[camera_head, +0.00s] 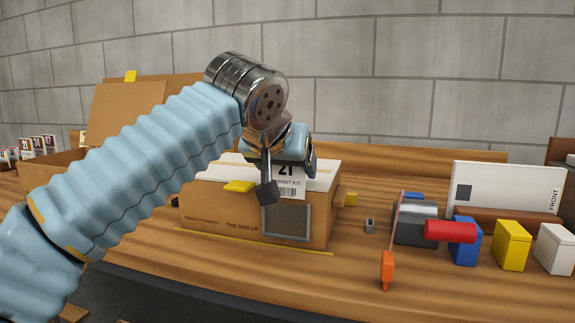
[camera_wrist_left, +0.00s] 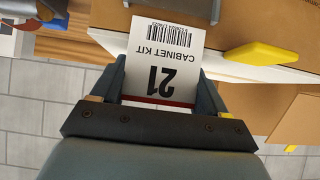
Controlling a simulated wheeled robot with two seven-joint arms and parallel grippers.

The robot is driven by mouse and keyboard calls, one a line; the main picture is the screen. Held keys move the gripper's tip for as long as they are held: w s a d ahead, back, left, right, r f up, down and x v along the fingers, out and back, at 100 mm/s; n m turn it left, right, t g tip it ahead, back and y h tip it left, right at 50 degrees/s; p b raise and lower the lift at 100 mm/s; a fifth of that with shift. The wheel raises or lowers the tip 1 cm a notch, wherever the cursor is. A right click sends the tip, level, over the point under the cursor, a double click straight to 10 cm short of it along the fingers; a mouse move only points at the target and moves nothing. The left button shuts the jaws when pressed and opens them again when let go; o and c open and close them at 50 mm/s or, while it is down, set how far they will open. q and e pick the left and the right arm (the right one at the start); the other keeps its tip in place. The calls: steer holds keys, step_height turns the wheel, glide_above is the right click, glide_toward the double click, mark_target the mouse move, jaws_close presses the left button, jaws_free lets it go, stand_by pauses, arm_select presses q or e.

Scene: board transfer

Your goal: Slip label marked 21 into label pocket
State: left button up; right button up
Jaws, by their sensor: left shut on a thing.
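The white label marked 21 (camera_head: 291,183), printed "CABINET KIT" with a barcode, is in my left gripper (camera_head: 283,178). In the left wrist view the label (camera_wrist_left: 160,58) sits upside down between the two fingers (camera_wrist_left: 160,88), with a red stripe near its gripped end. The label pocket (camera_head: 287,223) is a grey-framed dark rectangle on the front of a closed cardboard box (camera_head: 225,215). In the head view the label is just above the pocket, in front of the box's upper edge. Contact between label and pocket cannot be told. My right gripper is not in view.
Yellow tabs (camera_head: 239,186) stick out from the box. Other numbered labels (camera_head: 38,144) stand at the far left. At right are an orange-handled tool (camera_head: 387,268), a red cylinder (camera_head: 450,231), blue, yellow (camera_head: 512,245) and white blocks, and a white "FRONT" board (camera_head: 505,187).

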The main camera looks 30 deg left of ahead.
arm_select(q)
steer(key=shift+f, duration=0.3)
steer(key=o, duration=1.3)
steer(key=shift+r, duration=0.1)
steer(key=p+v, duration=0.2)
steer(key=v, duration=1.1)
steer(key=shift+s+r, duration=0.2)
steer(key=shift+s, duration=0.15)
